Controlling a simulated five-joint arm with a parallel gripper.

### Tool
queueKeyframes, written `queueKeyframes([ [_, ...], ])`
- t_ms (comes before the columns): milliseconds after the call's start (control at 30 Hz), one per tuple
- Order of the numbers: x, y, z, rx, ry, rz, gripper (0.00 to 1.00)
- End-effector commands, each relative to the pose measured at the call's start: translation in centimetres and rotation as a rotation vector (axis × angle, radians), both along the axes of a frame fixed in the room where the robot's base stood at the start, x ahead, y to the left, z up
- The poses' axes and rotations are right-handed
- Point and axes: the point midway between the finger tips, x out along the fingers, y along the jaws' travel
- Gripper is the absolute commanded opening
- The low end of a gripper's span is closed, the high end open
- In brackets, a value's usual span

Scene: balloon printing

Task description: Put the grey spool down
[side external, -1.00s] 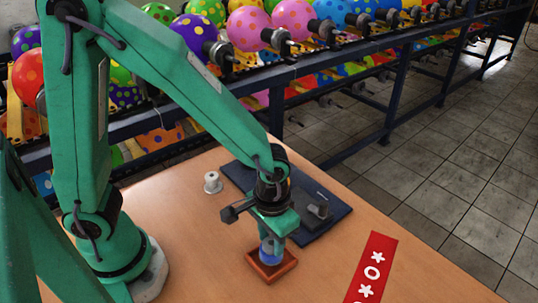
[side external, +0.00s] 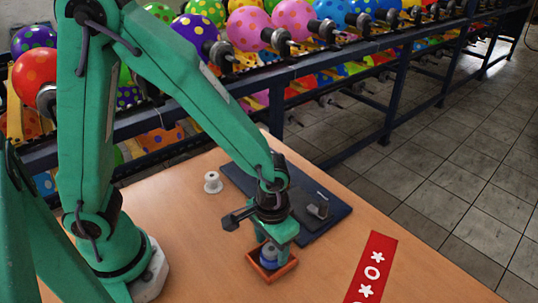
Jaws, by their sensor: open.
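The grey spool (side external: 268,257), bluish in this light, stands in a small orange-brown square tray (side external: 291,266) near the table's front. My gripper (side external: 271,246) points down over the tray. Its fingers are open, around the spool's upper part; whether either one touches it I cannot tell. The spool's top is partly hidden by the gripper.
A whitish spool (side external: 212,183) stands on the table (side external: 190,232) at the back left. A navy mat (side external: 334,217) with a dark grey block (side external: 317,208) lies behind my gripper. A red patterned strip (side external: 372,268) lies at the right. Balloon racks stand beyond the table.

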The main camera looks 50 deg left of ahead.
Motion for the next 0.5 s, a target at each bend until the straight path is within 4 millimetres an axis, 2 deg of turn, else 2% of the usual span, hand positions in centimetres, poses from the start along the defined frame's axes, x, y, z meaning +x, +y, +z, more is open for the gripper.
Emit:
queueKeyframes([
  [267,0.0,0.0,0.5,-0.001,-0.001,0.0,0.57],
  [500,0.1,0.0,2.4,-0.002,-0.003,0.0,0.57],
])
